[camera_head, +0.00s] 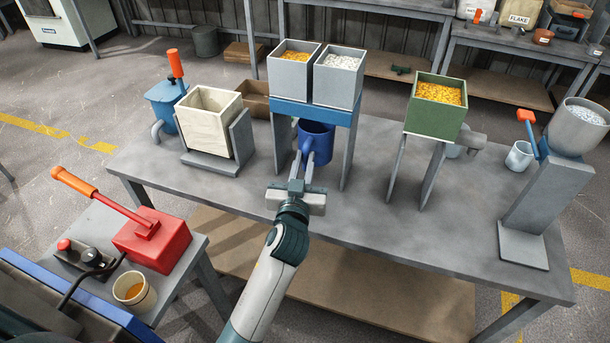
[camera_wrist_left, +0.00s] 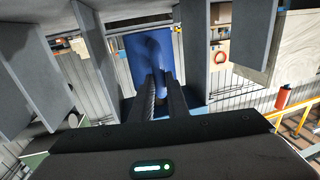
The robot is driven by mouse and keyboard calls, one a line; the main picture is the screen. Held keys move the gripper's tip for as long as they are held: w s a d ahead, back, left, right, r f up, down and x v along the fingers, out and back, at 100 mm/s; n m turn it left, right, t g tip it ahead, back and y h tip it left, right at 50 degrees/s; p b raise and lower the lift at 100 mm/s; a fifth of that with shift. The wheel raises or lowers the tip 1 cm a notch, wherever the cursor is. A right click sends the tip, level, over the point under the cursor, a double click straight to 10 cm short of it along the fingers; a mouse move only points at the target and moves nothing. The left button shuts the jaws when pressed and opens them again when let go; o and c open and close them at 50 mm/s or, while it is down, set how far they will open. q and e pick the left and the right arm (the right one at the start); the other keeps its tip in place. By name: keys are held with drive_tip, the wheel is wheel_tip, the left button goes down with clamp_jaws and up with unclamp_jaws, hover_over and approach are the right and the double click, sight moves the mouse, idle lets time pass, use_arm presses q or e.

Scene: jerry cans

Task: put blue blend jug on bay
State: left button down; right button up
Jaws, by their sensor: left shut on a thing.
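The blue jug (camera_head: 318,138) is between the legs of the stand with the blue crossbar (camera_head: 303,112), under two grey hoppers. My left gripper (camera_head: 306,158) reaches in from the front and is shut on the jug's handle. In the left wrist view the blue jug (camera_wrist_left: 136,48) is straight ahead, with its handle between the close-set fingers (camera_wrist_left: 163,90). I cannot tell whether the jug's base touches the table. No thing is plainly marked as the bay. My right gripper is not in view.
The grey hoppers hold orange flakes (camera_head: 295,57) and white pellets (camera_head: 342,62). A pale wooden bin (camera_head: 208,115) stands to the left and a green hopper (camera_head: 437,105) to the right. A white cup (camera_head: 519,156) stands further right. The table front (camera_head: 380,220) is clear.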

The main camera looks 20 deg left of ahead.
use_arm(q)
drive_tip(key=shift+f, duration=0.75)
drive_tip(key=shift+s+f, duration=0.1)
drive_tip(key=shift+f, duration=0.45)
drive_tip(key=shift+w+f, duration=0.2)
drive_tip(key=shift+f, duration=1.2)
drive_tip(key=shift+b, duration=0.35)
drive_tip(key=c, duration=2.1)
unclamp_jaws()
drive_tip(key=shift+f, duration=0.1)
drive_tip(key=o, duration=0.4)
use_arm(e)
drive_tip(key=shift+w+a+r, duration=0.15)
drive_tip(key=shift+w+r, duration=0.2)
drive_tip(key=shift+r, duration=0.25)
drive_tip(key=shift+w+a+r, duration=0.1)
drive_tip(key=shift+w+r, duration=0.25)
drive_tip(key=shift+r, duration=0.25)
